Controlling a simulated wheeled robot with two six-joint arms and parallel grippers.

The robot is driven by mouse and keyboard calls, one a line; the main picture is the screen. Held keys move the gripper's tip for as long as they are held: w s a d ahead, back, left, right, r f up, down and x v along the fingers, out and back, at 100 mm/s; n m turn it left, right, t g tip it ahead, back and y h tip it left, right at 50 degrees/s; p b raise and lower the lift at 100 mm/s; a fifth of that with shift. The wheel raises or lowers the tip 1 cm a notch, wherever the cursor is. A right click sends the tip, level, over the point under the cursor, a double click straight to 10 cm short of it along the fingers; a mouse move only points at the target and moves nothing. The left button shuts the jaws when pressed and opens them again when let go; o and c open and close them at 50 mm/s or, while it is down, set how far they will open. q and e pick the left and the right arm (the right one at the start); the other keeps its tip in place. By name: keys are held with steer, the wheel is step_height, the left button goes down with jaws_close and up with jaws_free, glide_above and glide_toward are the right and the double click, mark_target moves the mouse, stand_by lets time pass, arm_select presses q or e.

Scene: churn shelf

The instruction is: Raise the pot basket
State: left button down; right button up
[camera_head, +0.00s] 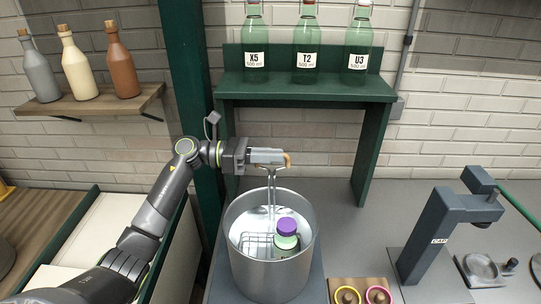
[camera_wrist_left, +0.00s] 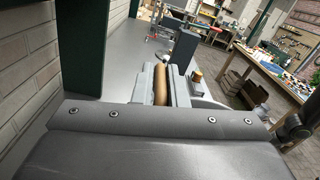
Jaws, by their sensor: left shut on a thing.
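A large steel pot (camera_head: 270,262) stands on the counter below the green shelf. Inside it a wire basket (camera_head: 256,246) shows, with a small green bottle with a purple cap (camera_head: 286,233) in it. The basket's metal stem rises above the pot rim to a wooden handle (camera_head: 287,160). My left gripper (camera_head: 283,158) is shut on this handle, above the pot. In the left wrist view the tan wooden handle (camera_wrist_left: 160,84) lies between the jaws. How far the basket sits from the pot floor is hard to tell. My right gripper is not seen.
Bottles labelled X5, T2 and U3 (camera_head: 305,50) stand on the green shelf (camera_head: 306,88) above the pot. A dark capping press (camera_head: 435,240) stands to the right. A small wooden tray with ringed holes (camera_head: 338,288) is at front. Three corked bottles sit on a wall shelf (camera_head: 88,103) at left.

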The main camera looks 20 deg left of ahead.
arm_select(q)
step_height(320, 180, up, 12)
stand_by(0.4)
steer(key=shift+f, duration=0.15)
steer(key=c, duration=1.5)
jaws_free()
steer(key=shift+a+f+b, duration=0.1)
steer(key=shift+b, duration=0.2)
steer(key=b+v, duration=0.7)
steer(key=v, duration=1)
steer(key=shift+a, duration=0.1)
